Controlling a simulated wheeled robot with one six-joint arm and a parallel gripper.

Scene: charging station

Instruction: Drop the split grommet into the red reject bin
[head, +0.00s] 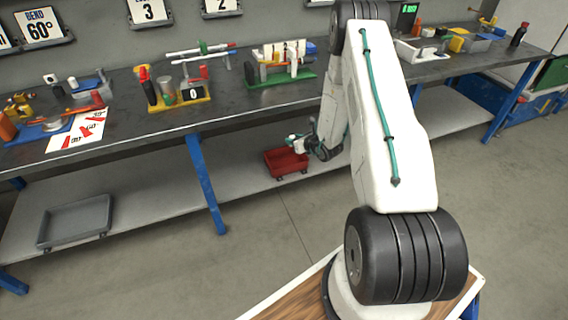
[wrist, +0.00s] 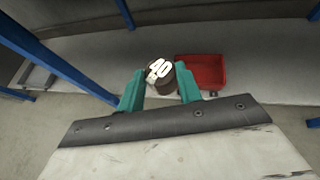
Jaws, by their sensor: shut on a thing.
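My gripper (wrist: 160,78) has teal fingers shut on a dark round piece, the grommet (wrist: 159,87), which carries a white "40" marking. A split in it cannot be made out. The red reject bin (wrist: 205,75) is just right of the held piece in the wrist view, and its visible inside looks empty. In the head view my gripper (head: 305,146) is at the red bin (head: 286,164), close to its upper right side. The held piece is small and white-looking (head: 292,138) there, and its height above the bin is hard to tell.
The bin is on the lower shelf (head: 150,195) of the workbench (head: 130,125), whose top overhangs it. Blue legs (head: 207,182) stand to the left. A grey tray (head: 75,221) is farther left on the shelf. Several fixtures crowd the bench top.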

